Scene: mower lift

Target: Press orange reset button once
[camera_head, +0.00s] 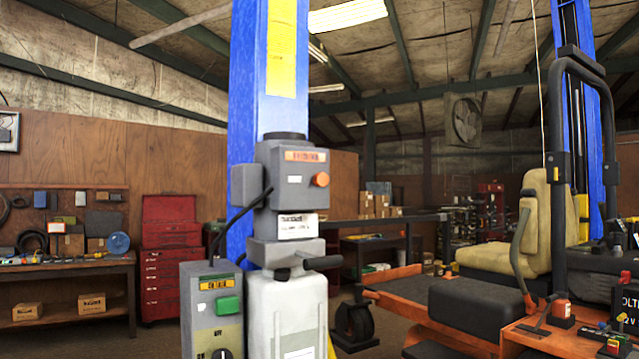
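The orange reset button (320,179) is a small round knob on the right part of the front of a grey control box (288,205). The box is mounted on a blue lift post (243,110), and an orange label (305,156) sits above the button. A lower grey box (211,310) carries a green button (227,305) and a dark dial. Nothing covers the orange button. Neither of my grippers shows in the head view.
A mower with a tan seat (500,245) and black roll bar stands on the right. A workbench (70,268) and red tool cabinet (170,255) stand at the left. A black cable hangs beside the control box. A pale tank (290,315) is below it.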

